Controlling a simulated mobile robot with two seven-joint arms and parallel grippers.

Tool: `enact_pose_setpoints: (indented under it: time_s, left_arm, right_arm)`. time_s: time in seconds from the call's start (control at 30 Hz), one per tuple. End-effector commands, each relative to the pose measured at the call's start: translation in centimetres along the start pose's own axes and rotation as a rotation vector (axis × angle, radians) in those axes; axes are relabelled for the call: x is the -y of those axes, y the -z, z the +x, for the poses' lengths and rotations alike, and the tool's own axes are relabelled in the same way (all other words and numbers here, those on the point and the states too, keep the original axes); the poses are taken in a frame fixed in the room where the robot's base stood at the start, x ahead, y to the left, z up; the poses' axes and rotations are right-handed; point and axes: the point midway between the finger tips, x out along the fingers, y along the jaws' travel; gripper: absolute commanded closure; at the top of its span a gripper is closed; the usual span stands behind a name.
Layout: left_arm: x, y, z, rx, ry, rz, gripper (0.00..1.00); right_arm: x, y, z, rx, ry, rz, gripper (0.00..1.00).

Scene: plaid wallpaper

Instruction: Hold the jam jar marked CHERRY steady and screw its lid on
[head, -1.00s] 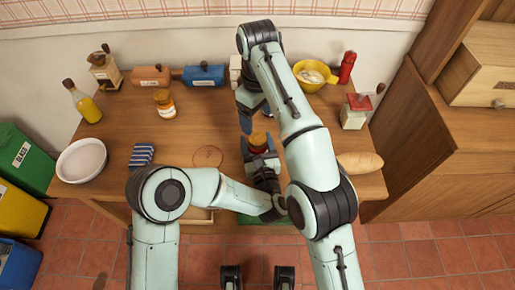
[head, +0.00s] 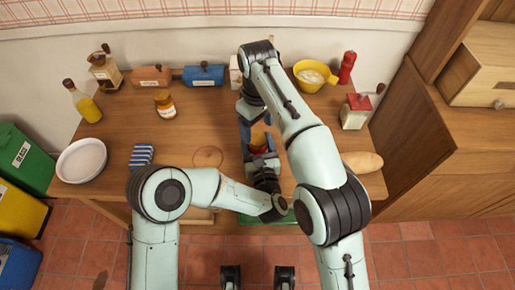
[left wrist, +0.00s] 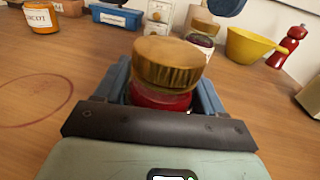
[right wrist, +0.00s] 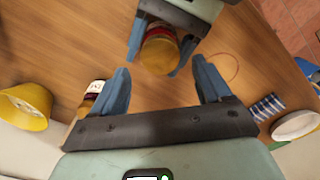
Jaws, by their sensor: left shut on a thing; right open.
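A jam jar (head: 259,150) with red contents stands between the fingers of my left gripper (head: 260,155), which is shut on its body. In the left wrist view the jar (left wrist: 160,98) carries a gold lid (left wrist: 168,63) on top; I cannot tell how tight it is. The held jar's marking is hidden. My right gripper (right wrist: 163,80) is open and empty, close to the lid (right wrist: 159,54), which shows beyond its fingertips in the right wrist view. In the head view the right arm partly covers the jar.
Another labelled jar (right wrist: 92,97) stands behind the held one. An orange jar (head: 165,104) is at the left back. A yellow bowl (head: 315,76), red pepper mill (head: 347,67) and bread loaf (head: 362,162) are on the right.

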Motion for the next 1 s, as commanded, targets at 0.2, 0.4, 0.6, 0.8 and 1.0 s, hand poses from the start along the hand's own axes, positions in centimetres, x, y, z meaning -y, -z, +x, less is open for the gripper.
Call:
enact_pose_setpoints:
  time_s: [0.2, 0.4, 0.6, 0.8, 1.0]
  left_arm:
    - [0.0, 0.0, 0.0, 0.001, 0.000, 0.000, 1.00]
    - [0.0, 0.0, 0.0, 0.001, 0.000, 0.000, 1.00]
    - [0.0, 0.0, 0.0, 0.001, 0.000, 0.000, 1.00]
    - [0.0, 0.0, 0.0, 0.001, 0.000, 0.000, 1.00]
    - [0.0, 0.0, 0.0, 0.001, 0.000, 0.000, 1.00]
  right_arm:
    - [0.0, 0.0, 2.8, 0.001, 0.000, 0.000, 0.23]
    - [0.0, 0.0, 3.8, -0.001, 0.000, 0.000, 0.23]
    - [0.0, 0.0, 3.8, -0.001, 0.000, 0.000, 0.23]
    - [0.0, 0.0, 3.8, -0.001, 0.000, 0.000, 0.69]
    - [0.0, 0.0, 3.8, -0.001, 0.000, 0.000, 0.83]
